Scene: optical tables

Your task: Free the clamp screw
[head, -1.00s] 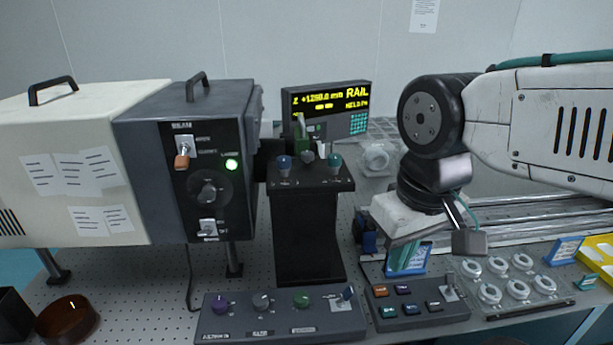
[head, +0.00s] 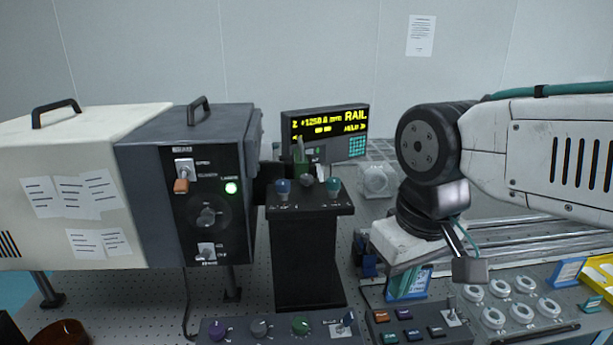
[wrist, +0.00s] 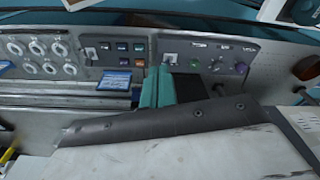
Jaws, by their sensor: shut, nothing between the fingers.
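I cannot single out the clamp screw with certainty. A small dark blue part (head: 368,264) sits at the left end of the rail (head: 520,232) in the head view, left of my arm's end, and may belong to a clamp. My gripper (wrist: 158,88) shows in the wrist view as two teal fingers, shut together with nothing between them. They point towards the control panels. In the head view my wrist hangs over the table's front right, above the small button panel, and mostly hides the fingers. The yellow display (head: 329,126) reads RAIL with a Z value.
A black pedestal (head: 308,250) with knobs stands at centre. A large cream and grey box (head: 60,160) fills the left. A knob panel (head: 235,333) and a button panel (head: 410,322) line the front. A plate of white rings (head: 520,310) lies right.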

